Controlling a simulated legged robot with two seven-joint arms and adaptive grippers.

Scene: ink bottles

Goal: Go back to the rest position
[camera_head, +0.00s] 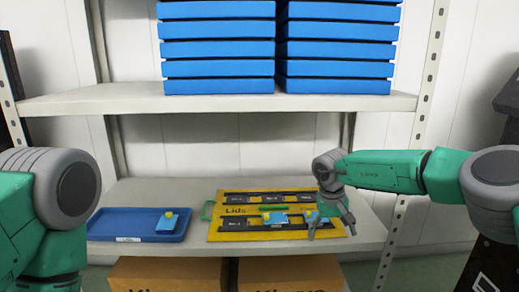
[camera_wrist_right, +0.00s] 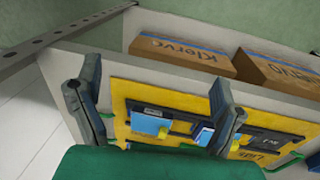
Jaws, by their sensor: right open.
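My right gripper (camera_head: 332,232) hangs over the right part of the yellow "Lids" board (camera_head: 222,232), its fingers spread with nothing between them. The wrist view shows the same open fingers (camera_wrist_right: 150,85) with the board (camera_wrist_right: 120,92) beyond them. A blue ink bottle with a yellow cap (camera_head: 275,218) is on the board, left of the gripper. Another blue bottle (camera_head: 309,214) is partly hidden beside the gripper. A third blue bottle with a yellow cap (camera_head: 166,225) lies in the blue tray (camera_head: 110,226). My left arm shows at the left edge; its gripper is outside the view.
The board and tray rest on the lower shelf (camera_head: 365,235). An upper shelf (camera_head: 130,103) holds stacked blue trays (camera_head: 218,69) above my right arm. Metal uprights (camera_head: 428,70) flank the shelves. Cardboard boxes (camera_head: 165,272) stand below. Shelf room is bare behind the blue tray.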

